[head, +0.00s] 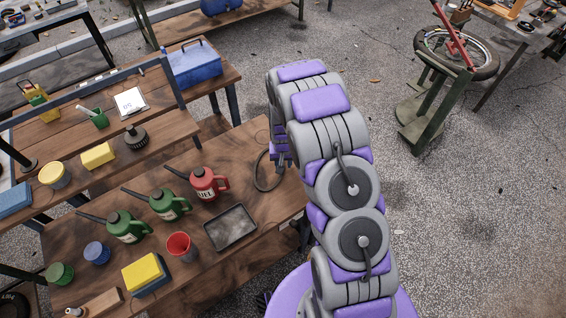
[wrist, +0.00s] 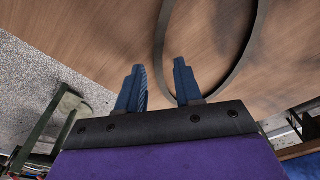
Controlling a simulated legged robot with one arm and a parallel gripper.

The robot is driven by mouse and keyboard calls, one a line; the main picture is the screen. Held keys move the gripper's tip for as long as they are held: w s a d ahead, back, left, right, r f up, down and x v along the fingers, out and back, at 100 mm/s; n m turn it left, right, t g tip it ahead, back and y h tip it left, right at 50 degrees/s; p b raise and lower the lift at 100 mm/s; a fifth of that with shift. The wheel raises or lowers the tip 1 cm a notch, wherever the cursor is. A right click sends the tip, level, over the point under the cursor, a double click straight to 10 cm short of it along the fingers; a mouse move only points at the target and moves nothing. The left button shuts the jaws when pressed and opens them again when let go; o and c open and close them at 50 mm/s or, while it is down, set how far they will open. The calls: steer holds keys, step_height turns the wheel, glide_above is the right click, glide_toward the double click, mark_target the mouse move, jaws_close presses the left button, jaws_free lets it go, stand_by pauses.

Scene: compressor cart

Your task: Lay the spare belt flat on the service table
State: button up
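The spare belt is a thin dark loop (head: 257,174) at the far right part of the wooden service table (head: 120,273), beside my arm. Part of it is hidden by my gripper (head: 283,163). In the wrist view the belt (wrist: 159,45) shows as a large curved band against the wood. Its lower bend passes behind the right finger. My gripper's blue fingers (wrist: 158,86) are apart, with no belt visibly pinched between them. I cannot tell whether the whole belt touches the table.
A red fuel can (head: 206,185), green cans (head: 168,204) and a dark metal tray (head: 230,227) stand left of the belt. A blue toolbox (head: 194,65) sits on the bench behind. Wood around the belt is bare.

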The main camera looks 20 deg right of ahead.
step_height(320, 180, up, 12)
steer(key=s+p, duration=0.1)
steer(key=s, duration=0.1)
steer(key=s+a+r+n+g, duration=0.1)
steer(key=s+a+r+g, duration=0.1)
steer(key=s+r, duration=1.4)
steer(key=s+r+n, duration=0.1)
steer(key=s+r, duration=0.2)
steer(key=s, duration=0.7)
steer(key=s+a+r+g, duration=0.1)
steer(key=s+r, duration=0.2)
steer(key=s, duration=0.8)
steer(key=shift+a+r+n, duration=0.25)
steer(key=shift+r+n, duration=0.15)
steer(key=shift+f, duration=0.2)
